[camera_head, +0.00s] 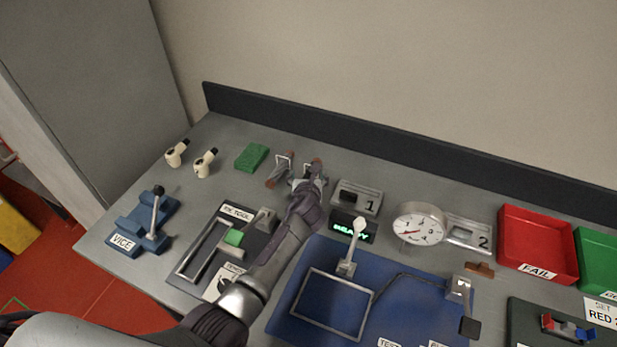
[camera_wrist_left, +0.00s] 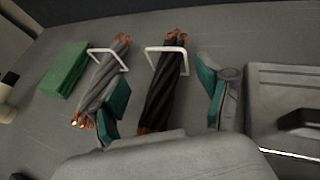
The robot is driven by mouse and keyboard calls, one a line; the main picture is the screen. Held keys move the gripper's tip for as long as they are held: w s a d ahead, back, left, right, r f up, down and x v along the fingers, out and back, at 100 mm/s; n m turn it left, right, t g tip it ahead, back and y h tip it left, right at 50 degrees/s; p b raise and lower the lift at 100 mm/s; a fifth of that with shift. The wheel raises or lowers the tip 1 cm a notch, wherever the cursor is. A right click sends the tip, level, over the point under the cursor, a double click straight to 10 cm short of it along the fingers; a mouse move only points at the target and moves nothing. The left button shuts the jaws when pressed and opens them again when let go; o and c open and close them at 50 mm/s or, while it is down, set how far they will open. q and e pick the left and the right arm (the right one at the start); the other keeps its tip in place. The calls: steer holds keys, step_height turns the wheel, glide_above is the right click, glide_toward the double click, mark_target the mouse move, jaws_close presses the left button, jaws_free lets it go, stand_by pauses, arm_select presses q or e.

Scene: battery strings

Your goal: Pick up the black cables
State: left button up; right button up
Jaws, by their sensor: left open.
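The black cables (camera_wrist_left: 166,85) are a twisted bundle with copper ends, lying under a white wire hoop (camera_wrist_left: 167,52) in the left wrist view. A similar grey bundle (camera_wrist_left: 104,82) lies under its own hoop to the left. My left gripper (camera_wrist_left: 165,100) is open, with its teal-padded fingers on either side of the black bundle; the left finger is between the two bundles. In the head view my left gripper (camera_head: 312,178) covers most of the black bundle, and the grey bundle (camera_head: 281,170) shows beside it. My right gripper is not in view.
A green block (camera_head: 251,157) lies left of the bundles. A grey unit marked 1 (camera_head: 374,190) stands close on the right. The blue vice (camera_head: 146,220), dial gauge (camera_head: 418,226), blue mat (camera_head: 318,262) and red FAIL bin (camera_head: 537,244) are further off. A dark ledge (camera_head: 400,163) runs behind.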

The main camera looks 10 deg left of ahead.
arm_select(q)
steer(key=shift+w+f, duration=0.2)
steer(key=shift+w, duration=0.2)
steer(key=shift+s, duration=0.1)
steer(key=shift+c, duration=1.4)
jaws_close()
steer(key=shift+r, duration=0.15)
